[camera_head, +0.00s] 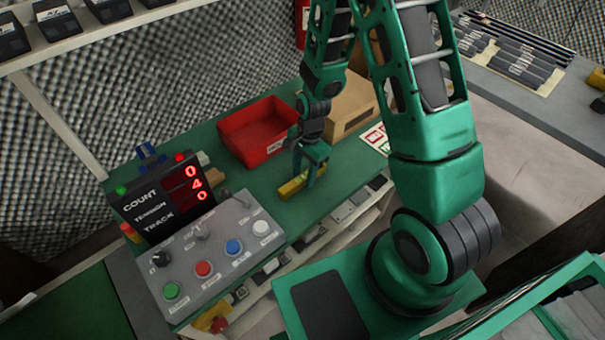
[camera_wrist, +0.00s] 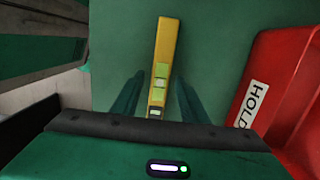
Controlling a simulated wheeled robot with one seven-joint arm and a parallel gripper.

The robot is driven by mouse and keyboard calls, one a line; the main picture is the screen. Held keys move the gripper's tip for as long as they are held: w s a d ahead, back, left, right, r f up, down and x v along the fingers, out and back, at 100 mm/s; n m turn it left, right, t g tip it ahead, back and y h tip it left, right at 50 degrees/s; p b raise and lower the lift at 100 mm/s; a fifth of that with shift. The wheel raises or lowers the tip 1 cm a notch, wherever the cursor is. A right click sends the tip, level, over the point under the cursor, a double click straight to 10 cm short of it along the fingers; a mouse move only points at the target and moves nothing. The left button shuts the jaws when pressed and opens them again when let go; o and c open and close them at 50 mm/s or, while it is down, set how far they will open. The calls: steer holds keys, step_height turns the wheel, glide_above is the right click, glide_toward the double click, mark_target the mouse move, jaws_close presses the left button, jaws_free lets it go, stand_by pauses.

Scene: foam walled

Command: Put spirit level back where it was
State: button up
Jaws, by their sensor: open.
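The spirit level is a yellow bar with pale green vials. In the head view the spirit level (camera_head: 291,188) lies on the green worktop (camera_head: 240,183), near its front edge. It also shows in the wrist view (camera_wrist: 166,47), running lengthwise away from my gripper. My gripper (camera_head: 311,172) points down over the spirit level. In the wrist view the two fingers of my gripper (camera_wrist: 158,100) are apart, one on each side of the level's near end, with gaps visible. Whether the fingertips touch the worktop cannot be told.
A red bin (camera_head: 258,131) stands behind the level; its "HOLD" label (camera_wrist: 252,103) shows in the wrist view. A cardboard box (camera_head: 352,108) is right of the bin. A control panel (camera_head: 213,245) with buttons and a counter display (camera_head: 160,200) stand to the left.

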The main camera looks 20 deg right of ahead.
step_height(320, 180, up, 12)
steer(key=d, duration=0.2)
steer(key=s+d+r+n+h, duration=0.1)
steer(key=s+d+r+n, duration=0.1)
steer(key=s+d+r, duration=0.35)
steer(key=s+d+r+n, duration=0.3)
steer(key=s+d+r, duration=0.2)
steer(key=s, duration=0.4)
steer(key=s+d+r+n, duration=0.3)
steer(key=s+d+r, duration=0.1)
steer(key=s+r, duration=0.4)
steer(key=shift+s+d, duration=0.35)
steer(key=shift+s, duration=0.15)
